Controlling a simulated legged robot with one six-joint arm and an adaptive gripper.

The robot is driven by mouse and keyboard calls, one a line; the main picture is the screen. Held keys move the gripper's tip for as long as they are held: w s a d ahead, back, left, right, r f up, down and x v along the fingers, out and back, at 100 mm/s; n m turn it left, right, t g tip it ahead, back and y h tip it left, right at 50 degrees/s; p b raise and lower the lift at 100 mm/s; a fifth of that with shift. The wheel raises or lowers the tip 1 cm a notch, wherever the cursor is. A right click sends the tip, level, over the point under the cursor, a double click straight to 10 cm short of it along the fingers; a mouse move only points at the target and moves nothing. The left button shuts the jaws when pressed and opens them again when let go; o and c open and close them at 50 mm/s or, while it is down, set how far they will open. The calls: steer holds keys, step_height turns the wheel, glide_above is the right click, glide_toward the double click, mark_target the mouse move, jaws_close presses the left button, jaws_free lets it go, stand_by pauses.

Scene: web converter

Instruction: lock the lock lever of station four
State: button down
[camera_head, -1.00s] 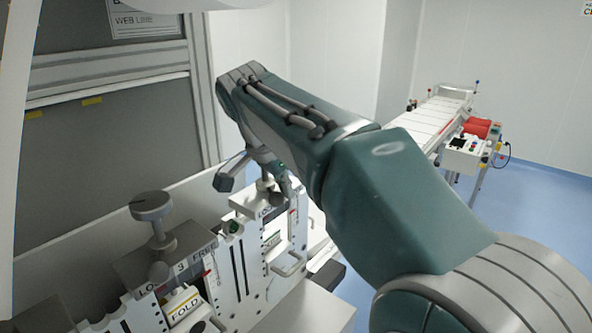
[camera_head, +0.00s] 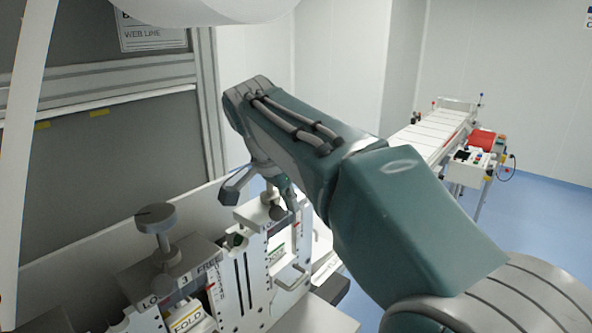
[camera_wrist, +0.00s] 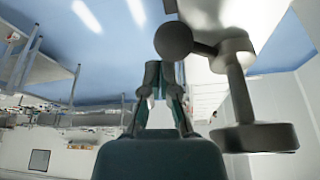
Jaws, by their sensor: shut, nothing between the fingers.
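The lock lever (camera_wrist: 173,41) of the far station, which I take to be station four, ends in a round grey ball in the wrist view. It joins a grey post with a wide disc knob (camera_wrist: 262,138) on the right. My gripper (camera_wrist: 166,68) is shut and empty, its fingertips close to the ball; I cannot tell whether they touch. In the head view my gripper (camera_head: 289,200) points down at the far station's white block (camera_head: 252,214), and my arm hides part of this station. Its state label is not readable.
The nearer station, marked 3 FREE (camera_head: 207,268), has its own disc knob (camera_head: 155,217) on a post. A light metal handle (camera_head: 290,277) sticks out at the front of the far station.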

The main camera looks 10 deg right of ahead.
step_height(320, 180, up, 10)
stand_by(0.6)
steer(key=shift+a, duration=0.1)
steer(key=s+d+f+n+t+y, duration=0.1)
steer(key=s+d+f+n, duration=0.4)
steer(key=s+f, duration=0.6)
steer(key=s+d+f+n+t+y, duration=0.2)
steer(key=s+d+f+n, duration=0.3)
steer(key=s+f, duration=0.6)
steer(key=shift+f+n, duration=0.7)
steer(key=shift+f, duration=0.1)
